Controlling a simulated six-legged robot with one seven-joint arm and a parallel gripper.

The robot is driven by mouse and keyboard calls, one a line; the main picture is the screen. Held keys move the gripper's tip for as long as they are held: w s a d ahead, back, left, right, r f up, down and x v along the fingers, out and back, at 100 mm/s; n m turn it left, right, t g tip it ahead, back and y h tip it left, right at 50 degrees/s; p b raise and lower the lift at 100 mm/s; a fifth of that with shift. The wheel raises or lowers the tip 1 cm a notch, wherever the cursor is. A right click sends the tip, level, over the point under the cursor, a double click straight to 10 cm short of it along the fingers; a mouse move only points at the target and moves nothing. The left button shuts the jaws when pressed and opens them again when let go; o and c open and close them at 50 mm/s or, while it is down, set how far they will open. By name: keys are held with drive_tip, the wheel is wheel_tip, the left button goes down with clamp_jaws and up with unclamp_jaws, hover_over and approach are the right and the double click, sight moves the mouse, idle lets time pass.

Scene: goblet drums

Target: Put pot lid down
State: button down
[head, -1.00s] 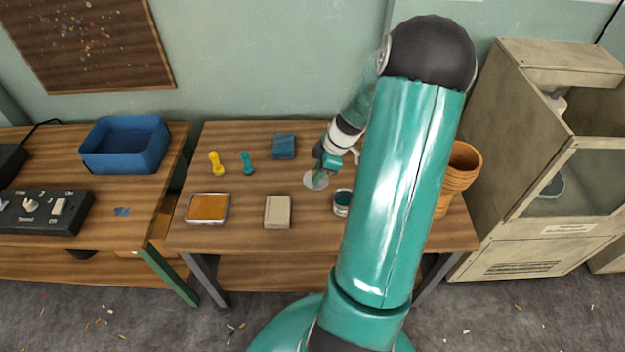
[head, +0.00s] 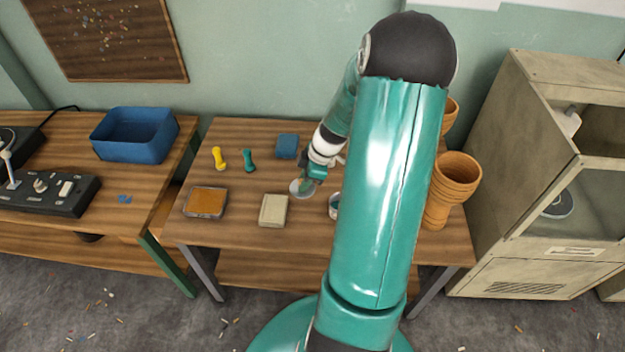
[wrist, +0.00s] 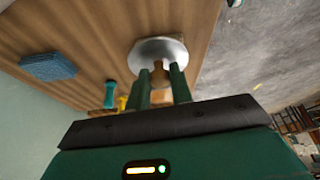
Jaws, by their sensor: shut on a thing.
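The pot lid (head: 299,192) is a pale grey round disc over the middle of the right-hand table (head: 245,235). In the wrist view the lid (wrist: 158,47) has a brown knob (wrist: 158,72). My gripper (wrist: 161,76) is shut on that knob, one green finger on each side. In the head view my gripper (head: 307,183) is small and partly covers the lid. I cannot tell whether the lid touches the table. A small round tin (head: 333,207) stands just right of the lid, partly hidden by my arm.
A beige block (head: 273,211) lies close left of the lid. A blue block (head: 287,146), teal (head: 249,160) and yellow (head: 219,158) pieces and an orange-topped tray (head: 205,202) are around. Bare wood lies between the teal piece and lid.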

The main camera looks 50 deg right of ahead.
drive_tip(key=w+d+f, duration=0.2)
drive_tip(key=d+f, duration=0.1)
drive_tip(key=w+d+f, duration=0.2)
drive_tip(key=d+f, duration=0.1)
drive_tip(key=d, duration=0.1)
drive_tip(key=w+d+f, duration=0.3)
drive_tip(key=d, duration=0.1)
drive_tip(key=shift+f, duration=0.1)
drive_tip(key=shift+w+d+f, duration=0.15)
drive_tip(key=shift+d+f, duration=0.1)
drive_tip(key=shift+f, duration=1.65)
drive_tip(key=c, duration=1.2)
unclamp_jaws()
drive_tip(key=shift+f, duration=0.15)
drive_tip(key=shift+c, duration=0.2)
drive_tip(key=v, duration=1.2)
